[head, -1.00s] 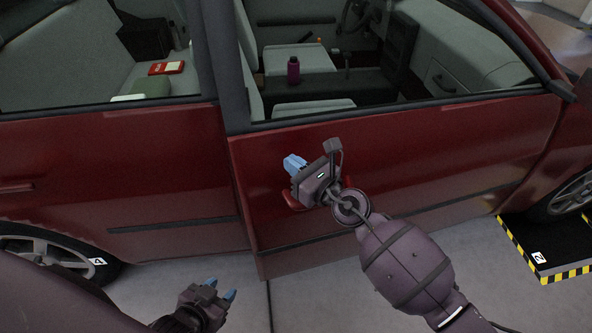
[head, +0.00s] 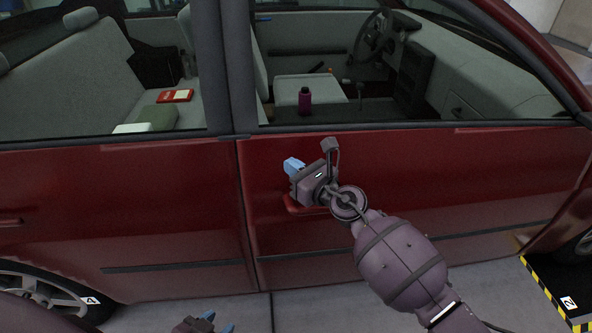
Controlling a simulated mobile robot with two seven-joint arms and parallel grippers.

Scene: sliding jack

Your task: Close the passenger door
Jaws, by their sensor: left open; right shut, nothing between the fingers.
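The red passenger door (head: 400,185) is the front door of the red car and fills the middle right of the head view. Its rear edge now lines up closely with the rear door (head: 120,205); I cannot tell whether it is latched. My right gripper (head: 292,166) is shut and empty, up against the door near its rear edge. It partly hides the red door handle (head: 300,206). My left gripper (head: 218,324) is open and empty, low at the bottom edge of the view, partly cut off and away from the car.
A rear wheel (head: 45,292) is at lower left. A black platform with yellow-striped edging (head: 548,292) lies by the front wheel at right. Inside the car are a purple bottle (head: 305,101) and a red box (head: 175,96). Grey floor (head: 330,308) lies below the door.

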